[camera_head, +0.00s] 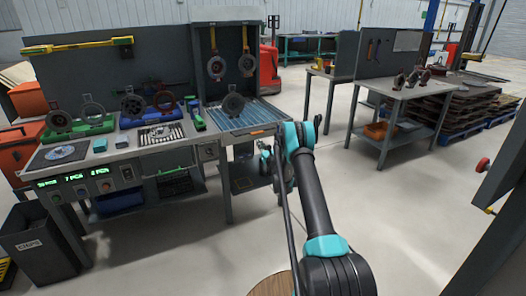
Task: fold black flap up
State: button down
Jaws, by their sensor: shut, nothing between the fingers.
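I cannot single out the black flap with certainty. The workbench (140,152) on the left has a dark back panel and a dark frame around its right bay. A blue slatted surface (240,114) lies in that bay, with a dark round part on it. My black and teal arm reaches up from the bottom centre and bends beside the bench's right end. My gripper (265,151) is small and partly hidden behind the arm, just right of the bench front. It looks shut and empty. I cannot tell whether it touches anything.
A dark bin (38,246) stands at the lower left. Round parts hang from hooks (245,62) in the right bay. A second table (405,90) stands behind on the right. A dark structure (507,165) fills the right edge. The floor between is clear.

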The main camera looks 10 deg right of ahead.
jog(key=shift+r, duration=1.5)
